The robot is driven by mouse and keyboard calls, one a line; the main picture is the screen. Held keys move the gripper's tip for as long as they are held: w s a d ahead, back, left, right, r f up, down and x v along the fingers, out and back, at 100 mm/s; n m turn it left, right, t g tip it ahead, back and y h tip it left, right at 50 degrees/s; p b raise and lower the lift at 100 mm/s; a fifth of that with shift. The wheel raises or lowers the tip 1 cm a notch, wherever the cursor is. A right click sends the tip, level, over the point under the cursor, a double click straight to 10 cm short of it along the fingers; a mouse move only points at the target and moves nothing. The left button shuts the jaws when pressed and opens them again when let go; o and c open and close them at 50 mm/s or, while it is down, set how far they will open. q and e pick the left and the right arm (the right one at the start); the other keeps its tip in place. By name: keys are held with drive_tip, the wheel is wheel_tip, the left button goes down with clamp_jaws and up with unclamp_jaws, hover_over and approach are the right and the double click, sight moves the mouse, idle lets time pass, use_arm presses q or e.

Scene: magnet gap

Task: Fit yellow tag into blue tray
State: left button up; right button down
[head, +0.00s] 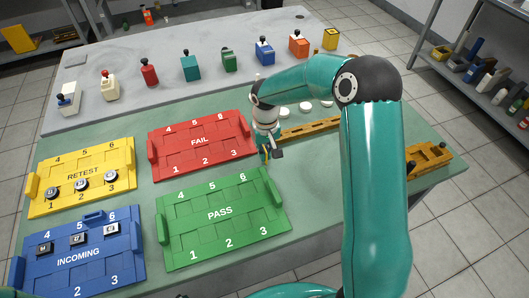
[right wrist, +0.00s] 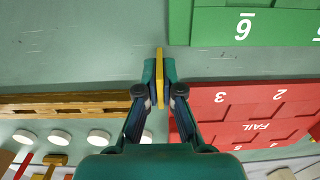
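The yellow tag (right wrist: 160,72) is a thin yellow strip seen edge-on in the right wrist view, upright between the fingertips of my right gripper (right wrist: 159,95). The gripper is shut on it. In the head view my right gripper (head: 267,156) is over the green table between the red and green trays; the tag is too small to make out clearly there. The blue tray (head: 48,275), marked INCOMING, lies at the lower left. Three dark-and-white pieces sit along its 4, 5, 6 row; 2 and 3 look empty. My left gripper is not in view.
A yellow RETEST tray (head: 60,204) holds three round pieces on its lower row. The red FAIL tray (head: 203,146) and green PASS tray (head: 222,219) look empty. A wooden rail (head: 308,130) lies right of the red tray. Several coloured blocks stand on the grey back bench (head: 130,126).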

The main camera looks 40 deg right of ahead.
drive_tip(key=shift+f, duration=0.25)
drive_tip(key=c, duration=1.3)
unclamp_jaws()
